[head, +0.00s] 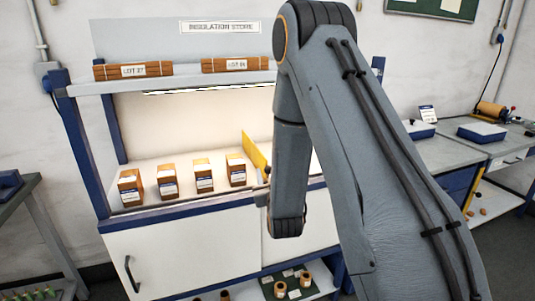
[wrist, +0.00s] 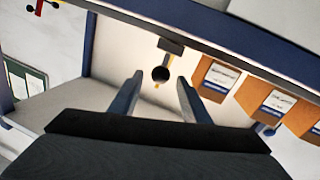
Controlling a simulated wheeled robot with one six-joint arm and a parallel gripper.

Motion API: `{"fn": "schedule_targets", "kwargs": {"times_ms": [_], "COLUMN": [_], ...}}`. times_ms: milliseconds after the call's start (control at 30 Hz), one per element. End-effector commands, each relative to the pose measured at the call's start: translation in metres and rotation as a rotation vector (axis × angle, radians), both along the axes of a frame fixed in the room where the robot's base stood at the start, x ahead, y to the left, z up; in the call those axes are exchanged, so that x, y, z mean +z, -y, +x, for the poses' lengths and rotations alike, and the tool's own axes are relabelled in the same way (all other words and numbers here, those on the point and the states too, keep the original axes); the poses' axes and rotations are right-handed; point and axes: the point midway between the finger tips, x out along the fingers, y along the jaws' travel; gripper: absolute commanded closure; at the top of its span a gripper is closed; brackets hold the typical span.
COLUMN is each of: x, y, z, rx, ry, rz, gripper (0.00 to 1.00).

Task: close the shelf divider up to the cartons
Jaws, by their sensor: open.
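The yellow shelf divider (head: 254,155) stands upright on the lit shelf, just right of the rightmost carton (head: 236,172), with a gap between them. Several brown cartons with white labels stand in a spaced row to its left. In the wrist view the divider is nearly edge-on, showing a dark round knob (wrist: 160,74) and slivers of yellow. My gripper (wrist: 160,80) is open, its two fingers on either side of the knob; I cannot tell whether they touch it. My arm hides most of the gripper in the head view.
The shelf front has a blue edge (head: 190,212). An upper shelf (head: 190,80) above holds bundles marked as lots. White cupboard doors (head: 180,250) are below. The shelf right of the divider is largely hidden by my arm. A side bench (head: 440,155) stands at the right.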

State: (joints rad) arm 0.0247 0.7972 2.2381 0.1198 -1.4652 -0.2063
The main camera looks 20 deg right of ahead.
Motion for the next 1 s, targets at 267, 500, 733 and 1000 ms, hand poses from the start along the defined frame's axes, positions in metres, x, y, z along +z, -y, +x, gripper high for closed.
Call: {"fn": "schedule_targets", "kwargs": {"times_ms": [267, 500, 733, 1000], "x": [-0.003, -0.004, -0.003, -0.004], "y": [0.0, 0.003, 0.008, 0.011], "z": [-0.008, 0.009, 0.044, 0.068], "rx": [0.001, 0.001, 0.001, 0.002], "ry": [0.0, 0.001, 0.002, 0.001], "rz": [0.0, 0.001, 0.001, 0.001], "gripper": [0.57, 0.57, 0.57, 0.57]}}
